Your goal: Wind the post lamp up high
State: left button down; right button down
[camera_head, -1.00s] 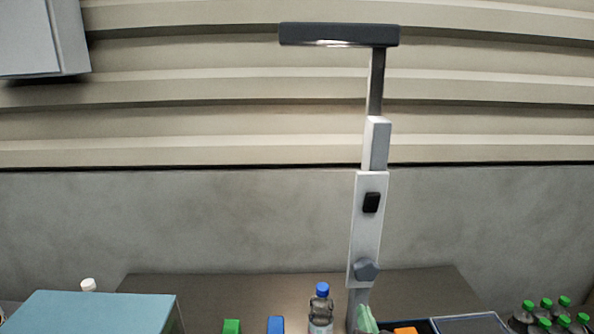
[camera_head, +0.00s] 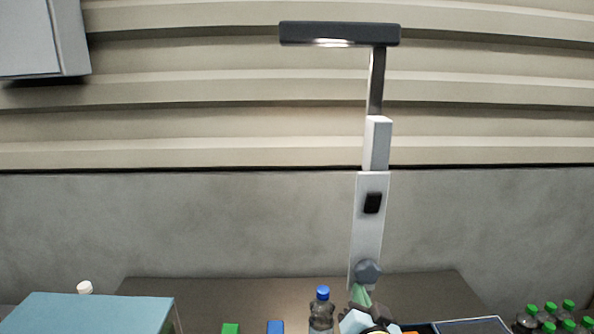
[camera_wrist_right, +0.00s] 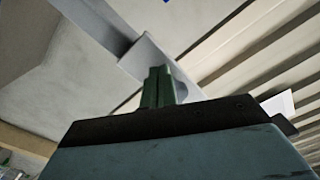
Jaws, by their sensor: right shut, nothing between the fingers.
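The post lamp (camera_head: 368,225) stands upright behind the table, with a pale sleeved post and a dark lamp head (camera_head: 340,34) at the top, lit underneath. A black switch (camera_head: 373,203) is on its post. A grey knob (camera_head: 367,271) sits low on the post. My right gripper (camera_head: 360,295), with green fingers, is just below the knob; I cannot tell if they touch. In the right wrist view the green fingers (camera_wrist_right: 158,88) are together and empty, with the pale post behind them. My left gripper is not in view.
A bottle with a blue cap (camera_head: 321,312) stands left of the post. Green (camera_head: 230,328) and blue (camera_head: 275,327) blocks are at the front edge. A teal box (camera_head: 92,312) is at left, and several green-capped bottles (camera_head: 548,318) at right. The table behind (camera_head: 210,290) is clear.

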jog(key=shift+d+r+p, duration=0.2)
jog(key=shift+r+p, duration=0.25)
dwell(0.6)
jog(key=shift+r, duration=0.2)
jog(key=shift+a+r, duration=0.1)
jog(key=shift+r, duration=0.05)
dwell(0.5)
jog(key=shift+w, duration=0.1)
dwell(0.4)
jog(key=s+f+p, duration=0.1)
jog(key=s+p, duration=0.1)
jog(key=s, duration=0.4)
jog(key=shift+s+a+f, duration=0.15)
jog(key=shift+s+f, duration=0.05)
dwell(0.4)
